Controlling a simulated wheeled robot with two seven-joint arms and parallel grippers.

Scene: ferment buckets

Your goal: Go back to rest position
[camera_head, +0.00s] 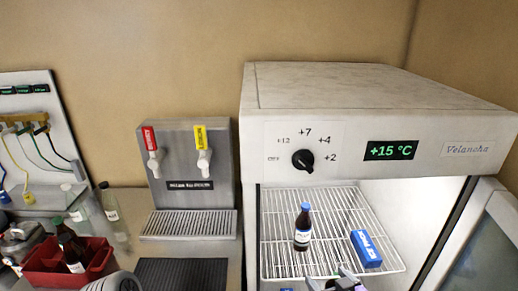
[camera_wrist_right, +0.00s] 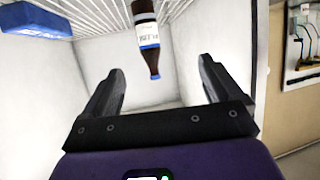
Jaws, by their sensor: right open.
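My right gripper (camera_head: 340,284) shows only in part at the bottom edge of the head view, in front of the open fridge's wire shelf. In the right wrist view my right gripper (camera_wrist_right: 158,78) has its two dark fingers wide apart with nothing between them. A brown bottle (camera_head: 303,228) with a blue cap and white label stands upright on the shelf. In the right wrist view the bottle (camera_wrist_right: 146,38) appears upside down, beyond the fingers and apart from them. My left gripper is not in view.
The fridge (camera_head: 380,105) is open, with its door at the right. A blue box (camera_head: 366,249) lies on the wire shelf (camera_head: 335,212). A tap dispenser (camera_head: 188,165) stands left of the fridge. A red crate (camera_head: 95,270) with bottles is at the lower left.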

